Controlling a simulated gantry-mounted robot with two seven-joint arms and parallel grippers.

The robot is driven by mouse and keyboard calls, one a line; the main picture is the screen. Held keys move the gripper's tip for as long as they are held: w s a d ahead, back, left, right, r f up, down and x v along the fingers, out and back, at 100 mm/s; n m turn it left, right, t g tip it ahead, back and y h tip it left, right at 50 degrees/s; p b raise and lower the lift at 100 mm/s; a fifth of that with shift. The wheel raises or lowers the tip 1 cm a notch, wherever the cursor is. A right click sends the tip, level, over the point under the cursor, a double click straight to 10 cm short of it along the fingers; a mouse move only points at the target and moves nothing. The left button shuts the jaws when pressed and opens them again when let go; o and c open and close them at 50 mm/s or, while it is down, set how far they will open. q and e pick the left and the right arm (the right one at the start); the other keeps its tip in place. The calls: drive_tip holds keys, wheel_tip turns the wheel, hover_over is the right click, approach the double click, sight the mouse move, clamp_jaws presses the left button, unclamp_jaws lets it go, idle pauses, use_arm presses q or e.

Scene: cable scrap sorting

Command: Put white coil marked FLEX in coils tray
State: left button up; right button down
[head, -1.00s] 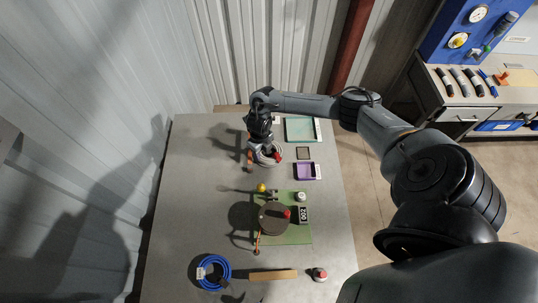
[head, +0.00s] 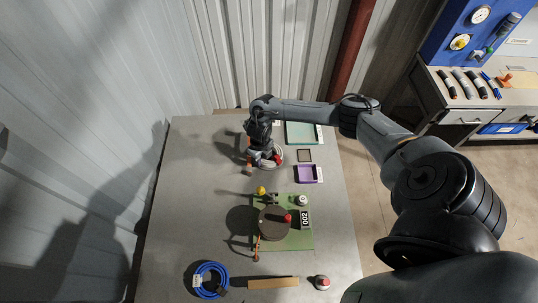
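A pale ring-shaped coil (head: 279,154), likely the white coil, lies on the table under my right gripper and is partly hidden by it; no lettering can be read. My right gripper (head: 265,163) points down at the coil, and its fingers are too small and dark to tell open from shut. A teal tray (head: 289,141) with a white label stands just behind and to the right of the coil. A purple tray (head: 307,181) stands to the right and nearer. The tray labels are unreadable. My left gripper is not in view.
A green mat (head: 300,240) holds a dark round disc (head: 274,223) and a counter block (head: 305,219). A blue coil (head: 208,268), a wooden bar (head: 273,283) and a red-grey item (head: 321,282) lie near the front. A small brown frame (head: 304,155) sits between the trays. The table's left side is clear.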

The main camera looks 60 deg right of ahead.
drive_tip(key=shift+r+p, duration=0.8)
drive_tip(key=shift+r, duration=0.2)
drive_tip(key=shift+r+p, duration=0.35)
drive_tip(key=shift+r, duration=0.15)
